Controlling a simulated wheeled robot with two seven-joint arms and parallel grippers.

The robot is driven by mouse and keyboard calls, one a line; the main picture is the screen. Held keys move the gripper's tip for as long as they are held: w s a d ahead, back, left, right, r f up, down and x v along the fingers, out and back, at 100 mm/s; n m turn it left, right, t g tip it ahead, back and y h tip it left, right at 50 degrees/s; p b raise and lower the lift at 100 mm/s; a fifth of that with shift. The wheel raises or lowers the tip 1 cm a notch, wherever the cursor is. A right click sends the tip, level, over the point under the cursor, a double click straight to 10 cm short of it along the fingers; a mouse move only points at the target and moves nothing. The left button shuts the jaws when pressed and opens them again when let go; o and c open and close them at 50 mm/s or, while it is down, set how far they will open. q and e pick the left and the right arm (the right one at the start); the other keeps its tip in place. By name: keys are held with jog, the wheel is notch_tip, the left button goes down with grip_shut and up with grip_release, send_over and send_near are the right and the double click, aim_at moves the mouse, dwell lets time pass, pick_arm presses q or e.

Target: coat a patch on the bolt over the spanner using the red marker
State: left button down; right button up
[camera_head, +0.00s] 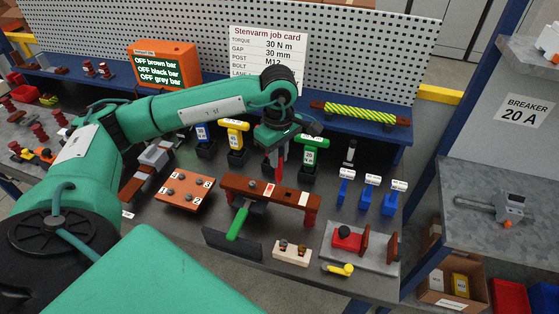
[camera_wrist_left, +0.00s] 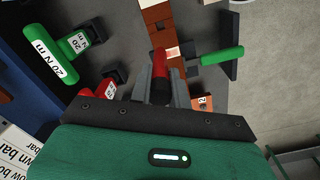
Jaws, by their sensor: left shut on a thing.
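My left gripper (camera_head: 277,151) is shut on the red marker (camera_head: 281,170), which points down over the brown bar (camera_head: 290,196). In the left wrist view the marker (camera_wrist_left: 160,62) stands out between the fingers (camera_wrist_left: 159,88). A spanner with a green handle (camera_head: 237,223) sticks out from the front of the bar; it also shows in the left wrist view (camera_wrist_left: 222,56). A small red and white patch (camera_head: 268,189) is on the bar near the marker. The bolt over the spanner is not clear, and I cannot tell whether the marker touches anything. My right gripper is not in view.
An orange numbered block (camera_head: 184,190) lies left of the bar. A pale block (camera_head: 291,251) and a grey plate with a red knob (camera_head: 347,238) lie in front.

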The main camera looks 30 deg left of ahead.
pick_arm(q)
jog(key=shift+a+r, duration=0.1)
jog(key=shift+r, duration=0.85)
notch_tip(320, 180, up, 2)
jog(key=shift+r+p, duration=0.1)
jog(key=shift+p, duration=0.55)
jog(key=shift+r, duration=0.35)
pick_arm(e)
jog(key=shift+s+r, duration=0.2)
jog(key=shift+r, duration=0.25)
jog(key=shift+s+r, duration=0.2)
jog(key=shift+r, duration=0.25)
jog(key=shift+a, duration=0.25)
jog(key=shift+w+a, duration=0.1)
